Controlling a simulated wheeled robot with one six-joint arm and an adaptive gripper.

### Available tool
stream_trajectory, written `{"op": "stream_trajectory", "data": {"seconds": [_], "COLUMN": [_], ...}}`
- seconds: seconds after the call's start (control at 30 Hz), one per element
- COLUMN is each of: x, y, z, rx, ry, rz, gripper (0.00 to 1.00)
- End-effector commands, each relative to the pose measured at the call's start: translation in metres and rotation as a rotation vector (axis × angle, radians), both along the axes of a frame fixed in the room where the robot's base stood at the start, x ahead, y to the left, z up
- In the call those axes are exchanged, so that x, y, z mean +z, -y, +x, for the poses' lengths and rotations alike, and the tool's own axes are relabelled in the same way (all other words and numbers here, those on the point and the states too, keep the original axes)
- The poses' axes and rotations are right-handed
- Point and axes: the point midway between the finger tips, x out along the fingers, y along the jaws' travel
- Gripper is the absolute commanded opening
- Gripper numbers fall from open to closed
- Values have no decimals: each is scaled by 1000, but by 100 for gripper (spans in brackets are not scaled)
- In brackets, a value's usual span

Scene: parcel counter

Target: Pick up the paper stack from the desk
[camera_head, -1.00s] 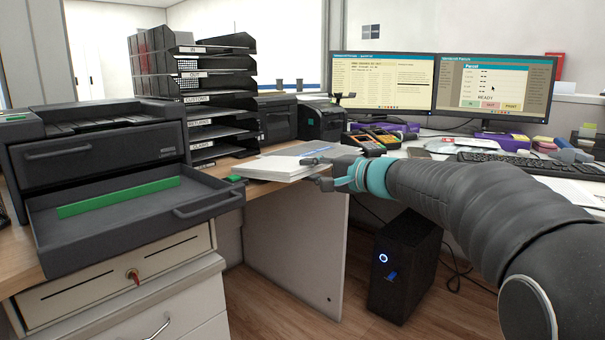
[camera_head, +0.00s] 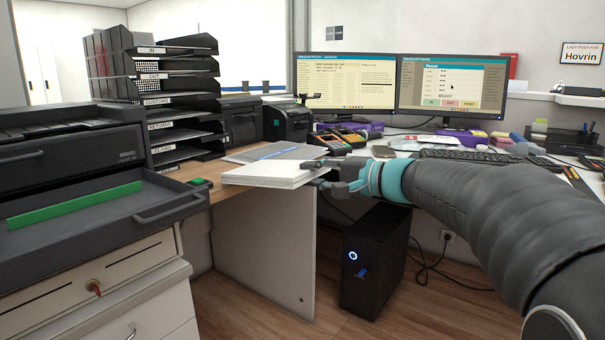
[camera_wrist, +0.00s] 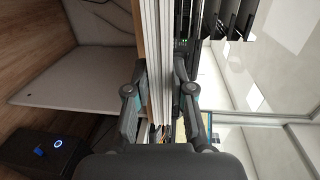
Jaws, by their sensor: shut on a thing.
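The white paper stack (camera_head: 272,174) is at the front edge of the wooden desk (camera_head: 203,173) in the head view, with its near side reaching past the edge. My gripper (camera_head: 318,174) is shut on the right side of the stack, one finger above and one below. In the wrist view the stack (camera_wrist: 155,60) runs as pale layers between the two fingers of my gripper (camera_wrist: 160,88). Whether its far part touches the desk is hard to tell.
A grey folder (camera_head: 283,151) with a blue stripe lies just behind the stack. A dark drawer unit (camera_head: 90,190) and letter trays (camera_head: 180,95) stand left. A computer tower (camera_head: 375,262) is on the floor below. Keyboard (camera_head: 465,155) and monitors are at the right.

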Motion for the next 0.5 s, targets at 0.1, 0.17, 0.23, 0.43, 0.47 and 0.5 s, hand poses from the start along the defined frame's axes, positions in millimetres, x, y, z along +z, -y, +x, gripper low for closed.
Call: {"op": "stream_trajectory", "data": {"seconds": [0.1, 0.17, 0.23, 0.43, 0.47, 0.5], "x": [3, 3, 3, 5, 5, 5], "y": [10, 15, 21, 36, 39, 42], "z": [-7, -11, -15, -26, -28, -30], "rx": [-3, -3, -3, -3, -3, -4], "ry": [2, 1, 2, 2, 2, 2], "rz": [1, 1, 1, 1, 1, 1], "gripper": [0, 0, 0, 0, 0, 0]}}
